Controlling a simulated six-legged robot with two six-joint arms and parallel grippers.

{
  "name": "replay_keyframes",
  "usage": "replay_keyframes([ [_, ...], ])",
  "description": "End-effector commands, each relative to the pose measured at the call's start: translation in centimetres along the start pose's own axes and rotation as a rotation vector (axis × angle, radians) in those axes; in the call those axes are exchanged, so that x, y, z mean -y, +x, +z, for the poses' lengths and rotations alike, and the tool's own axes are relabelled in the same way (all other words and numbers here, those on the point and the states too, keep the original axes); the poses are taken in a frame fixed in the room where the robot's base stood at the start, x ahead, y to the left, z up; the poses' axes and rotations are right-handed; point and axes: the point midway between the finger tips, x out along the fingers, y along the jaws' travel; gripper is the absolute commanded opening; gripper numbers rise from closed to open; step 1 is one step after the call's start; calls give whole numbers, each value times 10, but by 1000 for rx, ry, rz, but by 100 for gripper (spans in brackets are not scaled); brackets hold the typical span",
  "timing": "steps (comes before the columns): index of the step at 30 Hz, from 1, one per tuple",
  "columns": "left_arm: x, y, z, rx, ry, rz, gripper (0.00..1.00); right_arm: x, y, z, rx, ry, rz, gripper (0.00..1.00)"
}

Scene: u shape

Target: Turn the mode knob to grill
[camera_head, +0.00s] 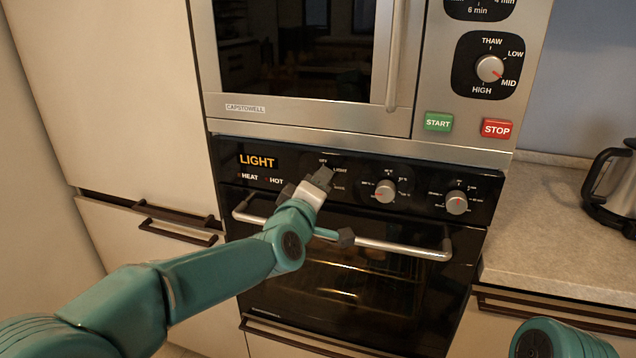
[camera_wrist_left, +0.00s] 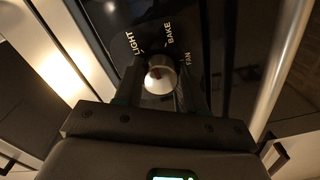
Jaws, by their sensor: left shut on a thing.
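The mode knob (camera_wrist_left: 160,78) is a silver round knob with a red mark, on the black oven panel (camera_head: 425,192). The labels LIGHT, BAKE and FAN show around it in the left wrist view. The panel display (camera_head: 257,161) reads LIGHT in orange, with HEAT and HOT below it. My left gripper (camera_head: 321,178) is at the mode knob and hides it in the head view. In the left wrist view its two dark fingers are shut on the knob, one on each side. My right gripper is not in view.
Two other silver knobs (camera_head: 386,191) (camera_head: 456,202) sit to the right on the panel. The oven door handle (camera_head: 390,246) runs below my left wrist. A microwave (camera_head: 300,118) is above. A kettle (camera_head: 612,185) stands on the right counter (camera_head: 545,220).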

Motion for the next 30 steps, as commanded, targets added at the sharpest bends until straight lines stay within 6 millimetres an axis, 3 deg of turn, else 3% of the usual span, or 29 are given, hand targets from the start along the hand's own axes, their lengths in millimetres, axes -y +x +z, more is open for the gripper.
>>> replay_keyframes([
  [30, 3, 0, 1, -15, 965, -14, 9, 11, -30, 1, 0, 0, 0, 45],
])
